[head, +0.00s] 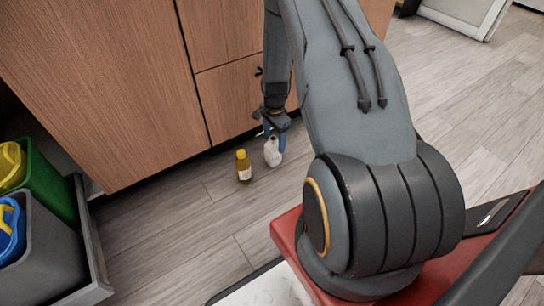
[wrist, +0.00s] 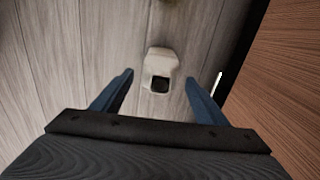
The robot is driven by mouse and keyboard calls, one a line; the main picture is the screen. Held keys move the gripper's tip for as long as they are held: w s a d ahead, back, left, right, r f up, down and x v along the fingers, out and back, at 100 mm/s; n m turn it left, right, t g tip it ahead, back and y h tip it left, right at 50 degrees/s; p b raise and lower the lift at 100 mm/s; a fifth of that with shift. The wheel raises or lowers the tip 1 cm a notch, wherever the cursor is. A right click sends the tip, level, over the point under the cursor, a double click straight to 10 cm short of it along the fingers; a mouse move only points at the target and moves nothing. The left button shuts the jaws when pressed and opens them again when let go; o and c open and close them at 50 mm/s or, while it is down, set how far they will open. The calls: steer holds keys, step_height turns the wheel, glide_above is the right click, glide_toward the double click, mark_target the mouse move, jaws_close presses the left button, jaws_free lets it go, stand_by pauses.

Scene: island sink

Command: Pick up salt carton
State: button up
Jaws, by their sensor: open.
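The salt carton appears to be the small white container (head: 272,154) on the floor by the wooden cabinet. Its lettering is too small to read. In the wrist view the white container (wrist: 162,62) shows a dark square patch and lies ahead of the fingertips, centred between them. My gripper (head: 276,127) points down just above the container in the head view, with its blue fingers near the container's top. In the wrist view my gripper (wrist: 160,77) has its fingers spread wide with nothing held. I cannot tell whether a finger touches the container.
A yellow-capped bottle (head: 243,167) stands on the floor just left of the white container. The wooden cabinet front (head: 110,90) rises close behind. A pull-out with a green bin (head: 50,185) and a grey bin (head: 45,260) is at left. The floor in front is clear.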

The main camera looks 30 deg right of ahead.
steer(key=shift+a+f+b, duration=0.15)
steer(key=shift+f+b, duration=1)
steer(key=shift+f, duration=0.8)
steer(key=shift+a+f+b, duration=0.15)
steer(key=shift+f+b, duration=0.95)
steer(key=shift+f, duration=0.8)
steer(key=shift+r, duration=0.1)
steer(key=c, duration=1.4)
